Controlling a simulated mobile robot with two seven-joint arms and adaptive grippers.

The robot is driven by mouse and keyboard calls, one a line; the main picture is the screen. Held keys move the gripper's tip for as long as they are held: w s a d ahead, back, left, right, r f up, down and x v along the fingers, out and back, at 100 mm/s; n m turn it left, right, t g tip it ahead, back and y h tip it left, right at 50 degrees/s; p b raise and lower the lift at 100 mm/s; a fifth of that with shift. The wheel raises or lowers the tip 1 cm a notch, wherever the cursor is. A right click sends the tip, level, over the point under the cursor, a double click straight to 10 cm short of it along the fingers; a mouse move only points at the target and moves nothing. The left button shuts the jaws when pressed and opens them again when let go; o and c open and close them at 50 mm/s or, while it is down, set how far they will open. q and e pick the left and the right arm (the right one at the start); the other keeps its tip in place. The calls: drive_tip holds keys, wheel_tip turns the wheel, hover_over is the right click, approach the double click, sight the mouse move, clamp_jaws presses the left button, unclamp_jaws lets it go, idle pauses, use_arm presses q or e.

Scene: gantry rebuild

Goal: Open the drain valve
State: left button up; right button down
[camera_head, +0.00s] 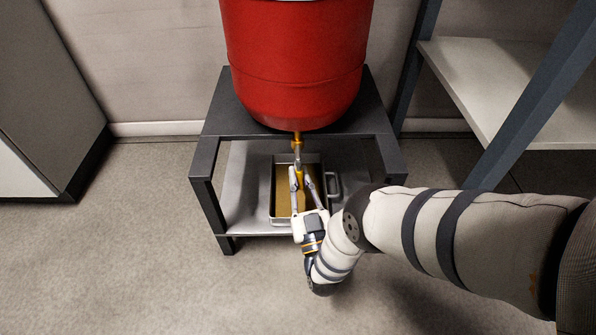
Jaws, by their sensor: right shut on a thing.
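A red drum (298,65) stands on a dark metal stand. A brass drain valve (297,142) sticks out below the drum's front. My right gripper (298,178) reaches up from below and is shut on the valve's yellow handle (299,176), which hangs down under the valve body. The fingers partly hide the handle, so its exact angle is hard to tell. A metal pan (273,212) with a brownish-yellow inside sits on the stand's lower shelf, under the valve. My left gripper is not in view.
The dark stand (221,122) has legs on both sides of the valve and a lower shelf (240,187). A shelf rack (480,75) with slanting blue-grey posts stands at the right. A grey cabinet (50,85) is at the left. The floor in front is clear.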

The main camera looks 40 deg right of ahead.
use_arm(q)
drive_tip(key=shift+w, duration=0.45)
use_arm(e)
drive_tip(key=shift+w+a+m+h, duration=0.1)
drive_tip(key=shift+a+m+h, duration=0.1)
drive_tip(key=shift+m+h, duration=0.35)
drive_tip(key=c, duration=1.6)
unclamp_jaws()
drive_tip(key=v, duration=1.2)
drive_tip(key=shift+r, duration=0.2)
